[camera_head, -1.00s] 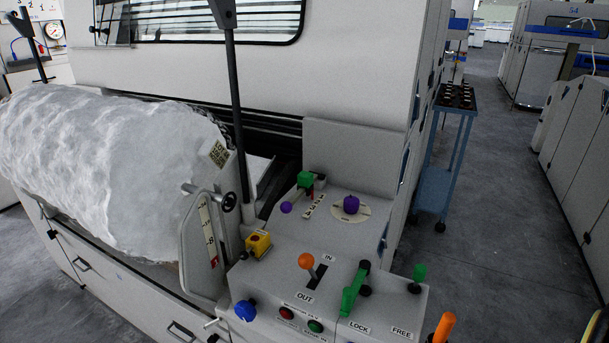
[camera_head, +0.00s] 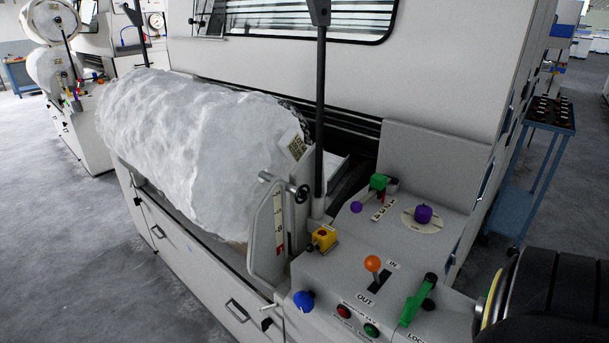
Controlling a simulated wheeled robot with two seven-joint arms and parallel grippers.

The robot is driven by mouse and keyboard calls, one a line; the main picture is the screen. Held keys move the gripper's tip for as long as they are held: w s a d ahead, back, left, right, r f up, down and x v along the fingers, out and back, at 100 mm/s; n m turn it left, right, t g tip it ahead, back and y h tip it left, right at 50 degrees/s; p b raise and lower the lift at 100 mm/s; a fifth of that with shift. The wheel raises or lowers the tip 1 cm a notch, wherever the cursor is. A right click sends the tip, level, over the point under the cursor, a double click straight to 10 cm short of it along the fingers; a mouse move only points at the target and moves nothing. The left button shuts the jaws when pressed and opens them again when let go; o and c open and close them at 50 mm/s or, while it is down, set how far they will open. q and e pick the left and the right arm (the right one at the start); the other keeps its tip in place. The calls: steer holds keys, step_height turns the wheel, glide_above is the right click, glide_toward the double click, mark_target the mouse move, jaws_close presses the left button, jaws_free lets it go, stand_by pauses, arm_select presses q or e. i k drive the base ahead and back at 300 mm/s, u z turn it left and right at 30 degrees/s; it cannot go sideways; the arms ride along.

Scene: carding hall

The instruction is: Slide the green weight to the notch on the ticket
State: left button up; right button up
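Neither gripper shows; only a dark part of my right arm is at the lower right.
The control top also carries a purple knob (camera_head: 423,214), an orange-topped lever (camera_head: 372,263), a green lever (camera_head: 418,300), a yellow box (camera_head: 324,238) and a blue knob (camera_head: 303,301). A black upright post (camera_head: 320,120) stands behind. A blue trolley (camera_head: 531,160) is at the right.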

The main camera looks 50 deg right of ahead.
mark_target(378, 181)
steer(key=u, duration=0.7)
steer(key=k, duration=1)
steer(key=z, duration=0.85)
